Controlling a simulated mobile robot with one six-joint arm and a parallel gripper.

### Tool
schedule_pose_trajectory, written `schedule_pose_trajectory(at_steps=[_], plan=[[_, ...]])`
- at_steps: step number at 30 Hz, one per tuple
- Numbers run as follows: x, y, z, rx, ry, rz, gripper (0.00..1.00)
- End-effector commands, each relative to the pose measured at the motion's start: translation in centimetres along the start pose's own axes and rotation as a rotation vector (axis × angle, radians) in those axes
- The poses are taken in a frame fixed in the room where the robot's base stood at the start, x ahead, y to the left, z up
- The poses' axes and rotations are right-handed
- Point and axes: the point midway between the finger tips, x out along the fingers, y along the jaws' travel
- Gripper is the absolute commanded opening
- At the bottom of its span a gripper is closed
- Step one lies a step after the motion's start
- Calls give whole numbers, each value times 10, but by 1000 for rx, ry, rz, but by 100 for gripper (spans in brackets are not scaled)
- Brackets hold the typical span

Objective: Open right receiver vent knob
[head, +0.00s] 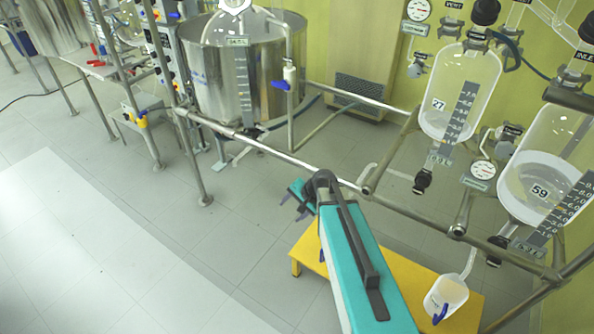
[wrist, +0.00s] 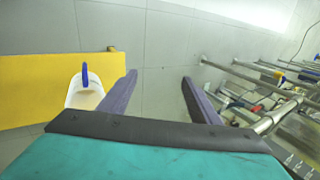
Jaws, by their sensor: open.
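The right receiver (head: 535,180) is a clear glass vessel marked 59, at the right edge of the head view, with pale liquid in it. A small dark label and fitting (head: 508,132) sit at its upper left; I cannot tell whether the vent knob is there. The left receiver (head: 460,85), marked 27, hangs further back, with a VENT label and a black knob (head: 450,27) above it. My gripper (head: 292,198) is open and empty, well left of and below both receivers. In the wrist view its two fingers (wrist: 158,80) stand apart with only floor between them.
A yellow stool (head: 395,270) bears a white pitcher (head: 445,297) with a blue handle below the right receiver. Metal frame rails (head: 300,163) cross behind my gripper. A steel vessel (head: 215,85) stands back left. The floor at left is clear.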

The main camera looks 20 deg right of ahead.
Motion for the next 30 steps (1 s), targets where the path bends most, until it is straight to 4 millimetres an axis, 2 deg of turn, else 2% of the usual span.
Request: schedule_pose_trajectory(at_steps=[1,6,14,20,24,30], plan=[[9,16,17,-35,-26,39,57],[34,71,66,-166,-114,168,57],[52,158,137,-367,-267,352,57],[50,226,189,-522,-403,484,57],[41,271,221,-629,-504,569,57],[26,319,254,-751,-624,661,57]])
